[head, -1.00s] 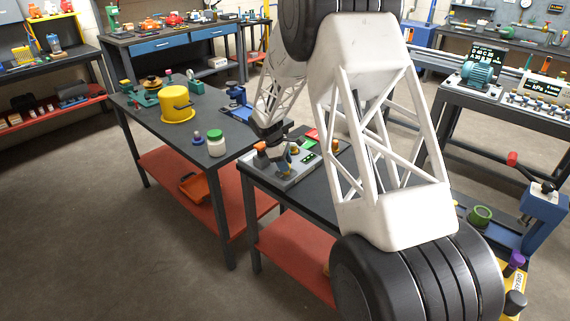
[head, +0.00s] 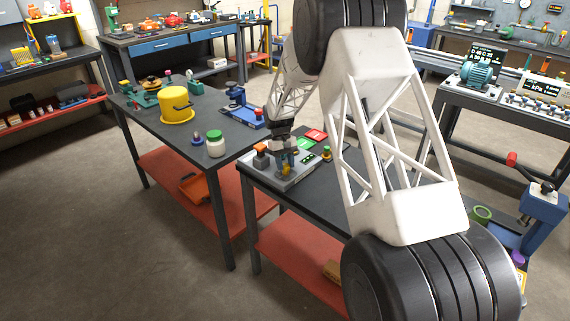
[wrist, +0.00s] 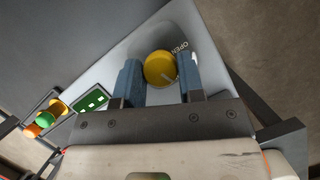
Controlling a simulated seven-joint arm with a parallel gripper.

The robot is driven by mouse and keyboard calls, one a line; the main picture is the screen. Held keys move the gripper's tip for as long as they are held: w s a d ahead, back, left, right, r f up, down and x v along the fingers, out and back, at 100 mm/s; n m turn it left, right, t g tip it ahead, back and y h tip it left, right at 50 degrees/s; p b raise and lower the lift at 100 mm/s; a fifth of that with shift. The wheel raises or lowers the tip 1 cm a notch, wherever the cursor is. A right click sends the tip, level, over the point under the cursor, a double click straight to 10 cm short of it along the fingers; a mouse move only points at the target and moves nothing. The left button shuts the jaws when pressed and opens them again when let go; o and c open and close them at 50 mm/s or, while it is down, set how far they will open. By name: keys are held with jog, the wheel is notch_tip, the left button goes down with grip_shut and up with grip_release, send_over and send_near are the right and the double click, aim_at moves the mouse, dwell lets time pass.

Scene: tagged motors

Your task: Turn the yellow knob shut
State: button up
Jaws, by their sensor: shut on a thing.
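The yellow knob (wrist: 160,68) sits on a pale grey panel (wrist: 203,62), with the printed word OPEN beside it in the wrist view. A short line shows on the knob's face. My gripper (wrist: 160,78) has its two blue fingers on either side of the knob, shut on it. In the head view my gripper (head: 286,163) points down over the panel (head: 300,178), and the knob (head: 285,171) shows low between the fingers. The fingertips' contact is partly hidden.
An orange-topped part (head: 261,149) stands at the panel's left. A green display (wrist: 91,99) is on the panel, and a green and orange button (head: 326,153) is close by.

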jog(key=shift+d+m+y, duration=0.1)
jog(key=shift+m+y, duration=0.7)
jog(key=shift+m, duration=1.2)
jog(key=o, duration=0.9)
jog(key=shift+r, duration=0.1)
jog(key=v, duration=0.7)
jog(key=shift+w+r, duration=0.2)
jog(key=shift+r, duration=0.05)
